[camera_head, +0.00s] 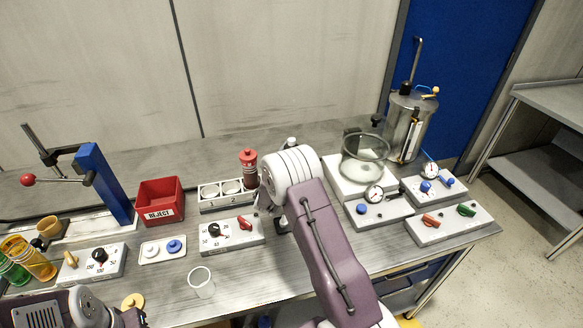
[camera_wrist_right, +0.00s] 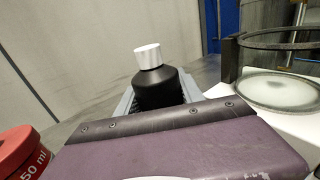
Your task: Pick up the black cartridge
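The black cartridge (camera_wrist_right: 158,92) has a silver-white cap and shows beyond the purple housing of my right wrist in the right wrist view. Grey fingers of my right gripper (camera_wrist_right: 157,100) lie on both sides of its black body. I cannot tell whether they press on it. In the head view only the cap (camera_head: 292,142) shows above my right arm, which hides the body and the right fingertips. Whether the cartridge rests on something is hidden. My left gripper (camera_head: 134,317) is partly seen at the bottom left edge, away from the cartridge; its fingers are unclear.
A red cartridge (camera_head: 249,170) stands at the right end of a white rack (camera_head: 225,203) with empty holes. A red reject bin (camera_head: 160,201) is to its left. A glass chamber (camera_head: 365,158) and a steel drum (camera_head: 408,125) stand at right. A translucent cup (camera_head: 201,282) is in front.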

